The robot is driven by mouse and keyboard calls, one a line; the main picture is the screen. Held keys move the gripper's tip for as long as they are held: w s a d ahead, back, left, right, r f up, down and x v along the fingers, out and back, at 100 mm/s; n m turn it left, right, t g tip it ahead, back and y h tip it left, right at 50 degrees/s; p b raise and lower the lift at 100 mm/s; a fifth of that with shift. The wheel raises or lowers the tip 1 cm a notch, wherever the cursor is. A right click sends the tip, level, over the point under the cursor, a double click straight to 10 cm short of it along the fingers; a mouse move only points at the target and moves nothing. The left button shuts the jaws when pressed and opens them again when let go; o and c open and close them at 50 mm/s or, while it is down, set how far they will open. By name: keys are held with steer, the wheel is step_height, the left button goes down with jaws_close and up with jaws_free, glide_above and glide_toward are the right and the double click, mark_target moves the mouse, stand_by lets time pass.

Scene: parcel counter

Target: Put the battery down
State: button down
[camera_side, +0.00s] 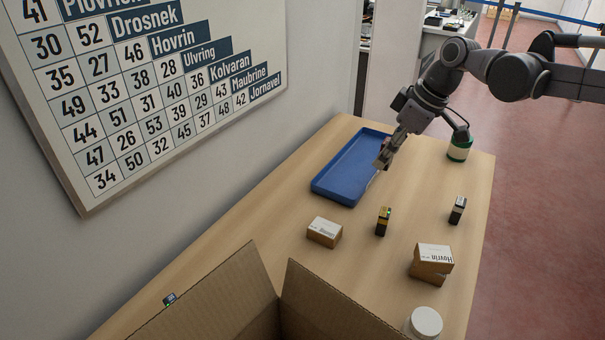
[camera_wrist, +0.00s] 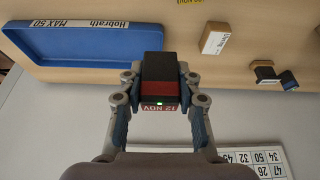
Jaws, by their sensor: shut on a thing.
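My gripper (camera_side: 384,160) is shut on a battery, which is a black block with a red band, a small green light and a red label reading "12 NOV" in the wrist view (camera_wrist: 159,80). In the side view the held battery is mostly hidden by the fingers. The gripper appears over the right rim of a blue tray (camera_side: 345,190); I cannot tell the exact height. The tray also shows at the left of the wrist view (camera_wrist: 60,50), with a label "Hobrath MAX 50". Two other black batteries stand on the table, one with a yellow band (camera_side: 383,222) and one with a pale band (camera_side: 458,210).
A small carton (camera_side: 324,232) and two stacked cartons (camera_side: 433,258) stand nearer the camera. An open cardboard box (camera_side: 235,300) and a white-lidded jar (camera_side: 426,321) are in front. A number chart (camera_side: 130,90) hangs on the wall.

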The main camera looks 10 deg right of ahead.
steer(key=w+d+f, duration=0.3)
steer(key=w+d, duration=0.7)
steer(key=w, duration=0.4)
glide_above(340, 170)
steer(key=s+d, duration=0.1)
step_height(340, 170, down, 7)
steer(key=shift+s+d+r, duration=0.1)
steer(key=shift+r, duration=0.05)
steer(key=shift+f, duration=2)
steer(key=shift+f, duration=0.15)
steer(key=c, duration=0.9)
jaws_free()
steer(key=shift+c, duration=0.2)
